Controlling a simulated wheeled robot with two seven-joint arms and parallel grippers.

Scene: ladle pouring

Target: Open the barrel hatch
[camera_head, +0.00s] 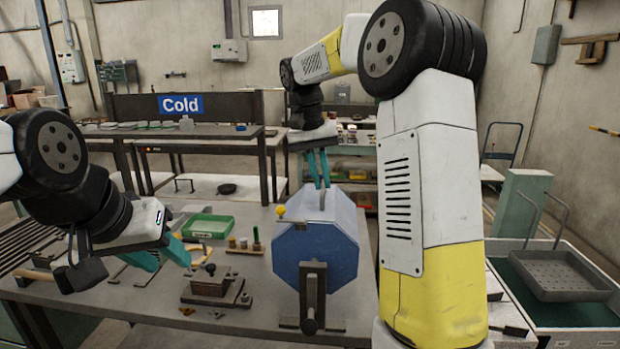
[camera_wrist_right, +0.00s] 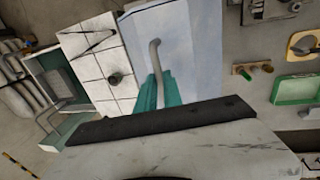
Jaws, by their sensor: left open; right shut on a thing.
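The blue eight-sided barrel (camera_head: 316,256) lies on its stand on the workbench, with a crank and dark bracket at its front. My right gripper (camera_head: 320,185) points down over the barrel's top. In the right wrist view, its teal fingers (camera_wrist_right: 158,92) are shut on a grey bent handle (camera_wrist_right: 155,52) against the pale blue barrel top (camera_wrist_right: 190,40). I cannot tell whether the hatch is raised. My left gripper (camera_head: 172,254) is open and empty above the bench, left of the barrel and apart from it.
A green tray (camera_head: 208,226) and a rack of small coloured pieces (camera_head: 243,245) lie left of the barrel. A metal block fixture (camera_head: 215,284) stands nearer the front. A perforated tray (camera_head: 560,275) sits at the right. A "Cold" sign (camera_head: 181,105) marks a bench behind.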

